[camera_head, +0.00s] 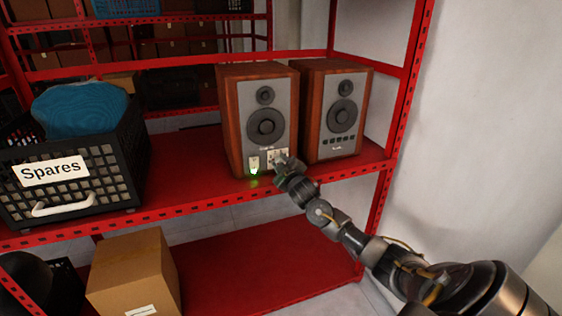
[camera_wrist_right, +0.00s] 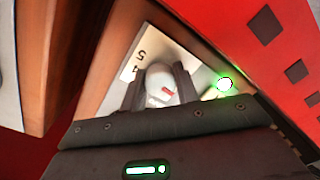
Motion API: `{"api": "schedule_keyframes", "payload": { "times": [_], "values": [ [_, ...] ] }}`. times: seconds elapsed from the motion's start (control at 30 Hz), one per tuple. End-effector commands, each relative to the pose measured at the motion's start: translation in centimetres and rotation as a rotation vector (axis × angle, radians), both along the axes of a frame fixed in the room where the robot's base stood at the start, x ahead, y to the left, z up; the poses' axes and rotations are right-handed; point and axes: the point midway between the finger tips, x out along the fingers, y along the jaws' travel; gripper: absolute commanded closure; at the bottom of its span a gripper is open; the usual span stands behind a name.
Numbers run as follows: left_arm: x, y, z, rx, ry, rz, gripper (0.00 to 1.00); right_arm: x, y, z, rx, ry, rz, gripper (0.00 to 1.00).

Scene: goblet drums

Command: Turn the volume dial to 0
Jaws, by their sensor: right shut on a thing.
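The volume dial (camera_wrist_right: 160,84) is a pale rounded knob with a red mark, on the grey front panel of the left wooden speaker (camera_head: 230,125). In the right wrist view the two dark fingers of my right gripper (camera_wrist_right: 160,88) are around the dial, one on each side, shut on it. Printed marks, one like a 5, show on the plate beside the dial. In the head view my right gripper (camera_head: 281,163) reaches the lower front of this speaker and hides the dial. My left gripper is not in view.
A green light (camera_head: 254,171) glows beside the dial plate. A second speaker (camera_head: 333,110) stands close on the right. The red shelf (camera_head: 195,200) also holds a black crate (camera_head: 128,165) labelled Spares. A cardboard box (camera_head: 130,270) is on the lower shelf.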

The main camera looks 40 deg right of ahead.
Motion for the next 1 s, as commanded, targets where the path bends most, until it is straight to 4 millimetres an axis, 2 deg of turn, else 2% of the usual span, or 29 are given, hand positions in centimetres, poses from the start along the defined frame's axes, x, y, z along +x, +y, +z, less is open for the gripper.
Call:
{"api": "schedule_keyframes", "payload": {
  "times": [0.4,1.0],
  "values": [
    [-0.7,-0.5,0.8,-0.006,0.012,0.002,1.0,0.0,0.0,0.1,-0.221,0.077,0.0,0.92],
    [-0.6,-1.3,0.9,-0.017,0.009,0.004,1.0,0.0,0.0,0.0,-0.273,0.096,0.0,0.92]
  ]
}}
